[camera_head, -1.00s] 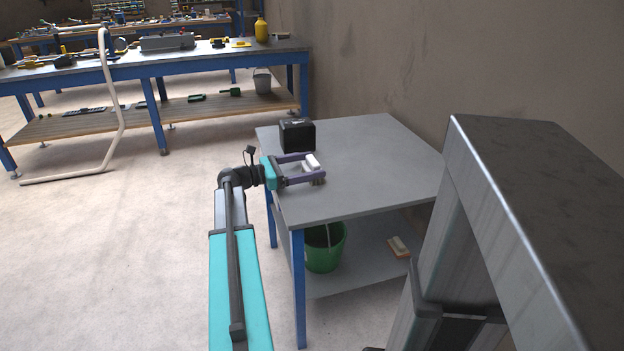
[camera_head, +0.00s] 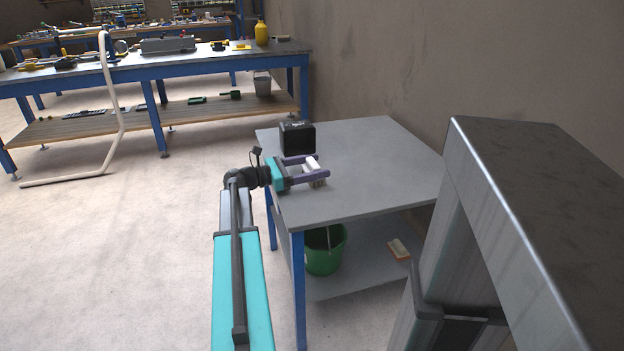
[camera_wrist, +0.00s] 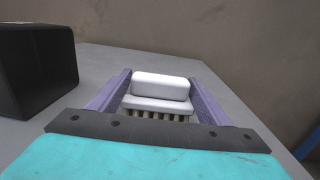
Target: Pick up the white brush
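The white brush (camera_wrist: 160,88) lies between the two purple fingers of my gripper (camera_wrist: 162,95) in the wrist view, bristles down and white handle up. In the head view the brush (camera_head: 312,170) is partly hidden by the fingers of my gripper (camera_head: 308,168), near the left edge of the small grey table (camera_head: 375,175). The fingers are spread open on either side of the brush. The wrist view shows narrow gaps beside it, so I see no clear grip.
A black box (camera_head: 297,136) stands on the table just behind my gripper; it fills the left of the wrist view (camera_wrist: 36,68). A green bucket (camera_head: 324,250) and another brush (camera_head: 398,249) are on the lower shelf. The table's right half is clear.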

